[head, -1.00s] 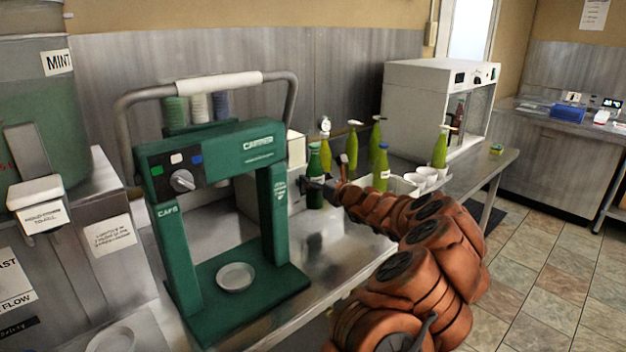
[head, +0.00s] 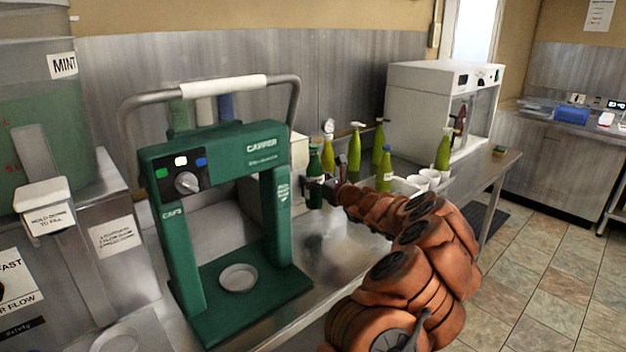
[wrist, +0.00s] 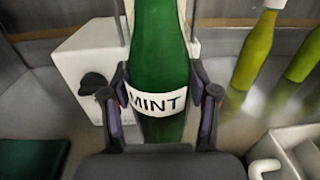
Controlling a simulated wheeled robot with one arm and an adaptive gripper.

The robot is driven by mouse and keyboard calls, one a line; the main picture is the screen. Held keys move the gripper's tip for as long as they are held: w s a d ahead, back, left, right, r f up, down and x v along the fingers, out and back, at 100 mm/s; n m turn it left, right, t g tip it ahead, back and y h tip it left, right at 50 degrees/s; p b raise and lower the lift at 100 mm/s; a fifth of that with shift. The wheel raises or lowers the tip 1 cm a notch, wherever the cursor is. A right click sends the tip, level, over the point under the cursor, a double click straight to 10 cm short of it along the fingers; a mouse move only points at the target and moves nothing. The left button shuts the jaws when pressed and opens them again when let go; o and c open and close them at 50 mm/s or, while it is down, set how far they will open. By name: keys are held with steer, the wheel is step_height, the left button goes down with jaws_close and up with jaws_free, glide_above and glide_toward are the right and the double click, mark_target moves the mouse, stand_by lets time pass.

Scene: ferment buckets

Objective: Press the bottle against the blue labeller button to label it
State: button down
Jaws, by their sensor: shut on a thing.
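The dark green bottle (head: 314,165) is upright between the fingers of my gripper (head: 322,186). In the wrist view my gripper (wrist: 160,108) is shut on the bottle (wrist: 160,50), whose white band reads MINT (wrist: 158,101). A white box (head: 298,150), which looks like the labeller, stands directly behind the bottle. In the wrist view the box (wrist: 85,60) has a dark knob on its face.
The green capping machine (head: 222,150) stands left of the bottle on the steel counter. Several lighter green bottles (head: 354,155) and white cups (head: 428,175) stand to the right, before a white cabinet (head: 425,100). A MINT tank (head: 40,130) is at far left.

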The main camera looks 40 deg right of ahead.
steer(key=shift+s, duration=0.1)
stand_by(0.3)
steer(key=shift+s, duration=2.4)
steer(key=shift+r, duration=0.1)
steer(key=p, duration=0.4)
glide_toward(321, 180)
step_height(321, 180, up, 3)
steer(key=shift+d+b, duration=0.15)
steer(key=shift+b, duration=0.15)
